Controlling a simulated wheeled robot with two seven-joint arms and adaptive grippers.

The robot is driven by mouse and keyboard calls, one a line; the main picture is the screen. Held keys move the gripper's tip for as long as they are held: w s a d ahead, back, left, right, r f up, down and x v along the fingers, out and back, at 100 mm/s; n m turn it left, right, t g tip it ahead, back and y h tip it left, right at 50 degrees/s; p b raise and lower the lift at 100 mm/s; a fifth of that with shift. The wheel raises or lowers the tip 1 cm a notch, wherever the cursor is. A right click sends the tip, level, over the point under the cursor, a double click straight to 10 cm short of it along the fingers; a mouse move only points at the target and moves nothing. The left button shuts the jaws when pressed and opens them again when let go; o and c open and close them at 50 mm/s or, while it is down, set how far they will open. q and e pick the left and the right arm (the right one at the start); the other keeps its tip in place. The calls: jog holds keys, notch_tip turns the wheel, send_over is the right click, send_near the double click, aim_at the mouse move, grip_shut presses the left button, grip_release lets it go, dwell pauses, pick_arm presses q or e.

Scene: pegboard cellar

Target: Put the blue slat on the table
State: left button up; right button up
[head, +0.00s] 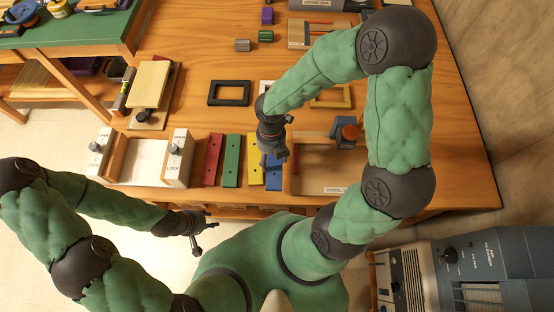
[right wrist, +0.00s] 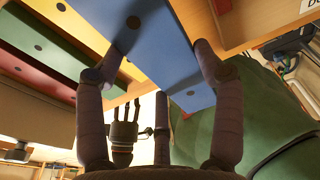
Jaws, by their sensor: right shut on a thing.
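The blue slat (head: 273,182) is at the table's front edge, right of the yellow slat (head: 252,150). My right gripper (head: 274,157) is over it in the head view and hides part of it. In the right wrist view the blue slat (right wrist: 165,45) runs between the two fingers of my right gripper (right wrist: 160,62), which are shut on its sides. I cannot tell whether the slat touches the table (head: 200,95). My left gripper (head: 205,236) is empty, in front of the table, with its fingers apart.
A green slat (head: 232,155) and a red slat (head: 213,155) lie left of the yellow one. A white lock fixture (head: 146,178) stands further left. A wooden tray (head: 330,184) is close on the right. A black frame (head: 229,93) lies behind; bare tabletop surrounds it.

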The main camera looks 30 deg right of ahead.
jog(key=d+f, duration=0.1)
jog(key=w+d+f+b, duration=0.1)
jog(key=f, duration=0.1)
jog(key=shift+w+d+f, duration=0.15)
notch_tip(320, 180, down, 4)
jog(key=b, duration=0.3)
jog(key=shift+d+r, duration=0.15)
jog(key=shift+r, duration=0.2)
jog(key=o, duration=0.9)
